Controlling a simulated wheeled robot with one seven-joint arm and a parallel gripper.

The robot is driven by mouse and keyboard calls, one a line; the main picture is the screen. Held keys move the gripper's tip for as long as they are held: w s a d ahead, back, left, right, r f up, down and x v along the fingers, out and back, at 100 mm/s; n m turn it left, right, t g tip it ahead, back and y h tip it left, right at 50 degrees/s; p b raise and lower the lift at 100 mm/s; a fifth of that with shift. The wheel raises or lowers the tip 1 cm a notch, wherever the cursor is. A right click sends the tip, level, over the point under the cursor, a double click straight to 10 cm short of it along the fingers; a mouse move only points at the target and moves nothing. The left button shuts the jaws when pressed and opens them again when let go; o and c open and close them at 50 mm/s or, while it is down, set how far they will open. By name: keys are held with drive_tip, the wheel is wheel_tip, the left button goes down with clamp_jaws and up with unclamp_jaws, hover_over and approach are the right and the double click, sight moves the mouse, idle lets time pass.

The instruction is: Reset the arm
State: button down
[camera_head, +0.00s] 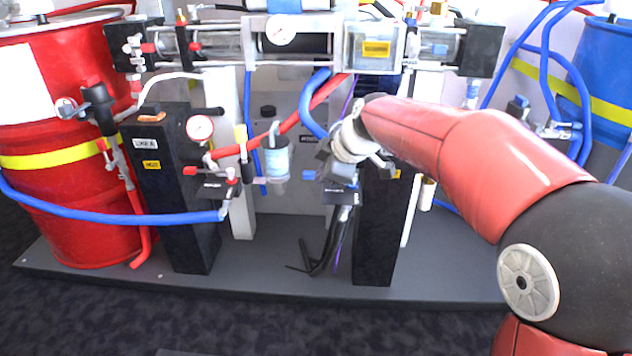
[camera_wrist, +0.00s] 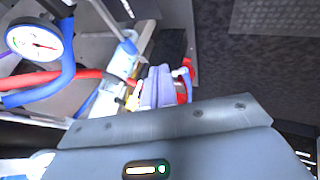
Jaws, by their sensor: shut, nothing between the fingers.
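My red arm (camera_head: 450,145) reaches from the right edge of the head view toward the middle of the machine. Its pale wrist (camera_head: 352,145) is in front of the right black post (camera_head: 375,230). My gripper (camera_wrist: 157,84) shows in the wrist view beyond its large grey-blue body, with its pale fingers together and nothing held. In the head view the fingers are small and hard to separate from the fittings behind. Whether they touch any fitting cannot be told.
Hoses and a clear filter bowl (camera_head: 277,160) crowd the space left of my wrist. A gauge (camera_head: 200,127) sits on the left black post (camera_head: 173,200). A red drum (camera_head: 70,180) and a blue drum (camera_head: 608,70) flank the machine. The dark floor (camera_head: 250,325) in front is clear.

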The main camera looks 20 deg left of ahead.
drive_tip(key=s+d+r+m+t+h+p, duration=0.15)
drive_tip(key=s+d+m, duration=0.3)
drive_tip(key=d, duration=0.45)
drive_tip(key=s+d+r+m+h, duration=0.1)
drive_tip(key=s+d+r+m, duration=0.3)
drive_tip(key=d, duration=0.5)
drive_tip(key=s+d+f+m+h+p, duration=0.1)
drive_tip(key=s+d+f+m+h, duration=0.1)
drive_tip(key=s+d+m, duration=0.4)
drive_tip(key=s+d+f+m+h+p, duration=0.1)
drive_tip(key=s+d+f+m, duration=0.3)
drive_tip(key=s, duration=0.8)
drive_tip(key=d+m, duration=0.2)
drive_tip(key=d, duration=0.2)
drive_tip(key=shift+s+d+f+h, duration=0.15)
drive_tip(key=shift+s+d+h, duration=0.05)
drive_tip(key=shift+d+h, duration=0.15)
